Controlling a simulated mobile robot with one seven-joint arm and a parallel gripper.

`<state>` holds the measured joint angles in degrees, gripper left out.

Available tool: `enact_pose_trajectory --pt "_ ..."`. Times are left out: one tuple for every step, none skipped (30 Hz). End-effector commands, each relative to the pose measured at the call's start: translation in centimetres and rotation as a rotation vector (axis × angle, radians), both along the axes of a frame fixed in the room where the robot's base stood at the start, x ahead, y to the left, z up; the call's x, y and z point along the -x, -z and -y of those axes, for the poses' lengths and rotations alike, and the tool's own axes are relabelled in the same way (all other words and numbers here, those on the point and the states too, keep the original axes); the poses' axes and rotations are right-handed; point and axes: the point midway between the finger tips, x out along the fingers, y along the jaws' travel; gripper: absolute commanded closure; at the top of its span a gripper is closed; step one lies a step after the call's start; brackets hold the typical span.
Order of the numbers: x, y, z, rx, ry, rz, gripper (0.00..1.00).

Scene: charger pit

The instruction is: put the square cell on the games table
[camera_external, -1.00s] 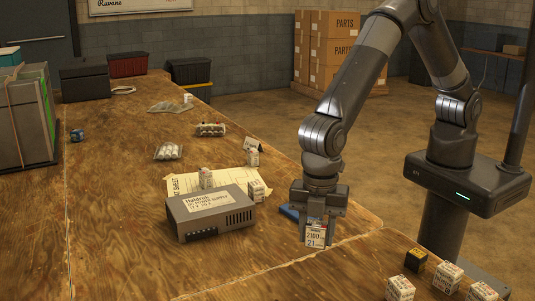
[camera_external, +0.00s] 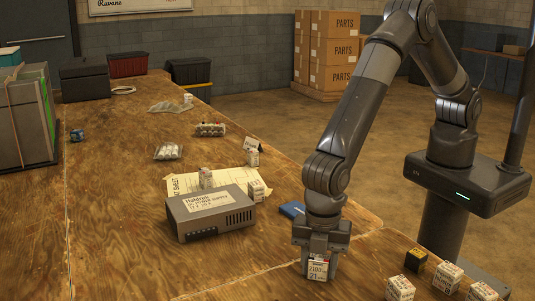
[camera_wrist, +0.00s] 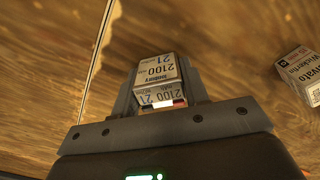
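My gripper (camera_external: 318,262) points down over the front part of the wooden table. It is shut on a boxy cell (camera_external: 317,270) with a pale label reading 2100 and 21, held between the fingers. In the wrist view the same cell (camera_wrist: 157,72) sits between the two fingers (camera_wrist: 158,95), its label facing the camera. I cannot tell whether its underside touches the wood. Nothing in view is marked as the games table; the wooden table (camera_external: 120,220) has seams across it.
A grey power supply box (camera_external: 210,213) stands left of my gripper, with small cells and a printed sheet behind it. A blue item (camera_external: 291,210) lies behind my gripper. Several boxy cells (camera_external: 400,288) and a black-yellow cube (camera_external: 415,259) stand at the right front. Wood at the left front is bare.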

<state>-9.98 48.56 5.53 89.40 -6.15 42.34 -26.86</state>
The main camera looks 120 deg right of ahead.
Motion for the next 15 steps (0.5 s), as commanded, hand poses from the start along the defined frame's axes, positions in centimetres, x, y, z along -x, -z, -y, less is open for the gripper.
enact_pose_trajectory --pt "-0.01 -0.05 0.0 -0.001 0.0 0.001 0.55" --pt "-0.01 -0.06 0.0 -0.001 0.0 0.001 0.52" --pt "-0.01 -0.06 0.0 -0.001 0.0 0.001 0.49" --pt "-0.01 -0.06 0.0 -0.001 0.0 0.001 0.46" --pt "-0.01 -0.06 0.0 -0.001 0.0 0.001 0.44" --pt "-0.01 -0.07 0.0 -0.001 0.0 0.001 0.41" --pt "-0.01 -0.07 0.0 -0.001 0.0 0.001 0.39" --pt "-0.01 -0.07 0.0 -0.001 0.0 0.001 0.39" --pt "-0.01 -0.07 0.0 -0.001 0.0 0.001 0.39" --pt "-0.01 -0.07 0.0 -0.001 0.0 0.001 0.39" --pt "-0.01 -0.07 0.0 -0.001 0.0 0.001 0.39" --pt "-0.02 -0.07 0.01 -0.001 0.0 0.001 0.39" --pt "-0.01 -0.09 0.0 -0.001 0.0 0.001 0.39" --pt "-0.03 -0.13 0.0 -0.001 0.0 0.001 0.39" --pt "-0.04 -0.28 -0.01 0.0 0.0 0.001 0.39"
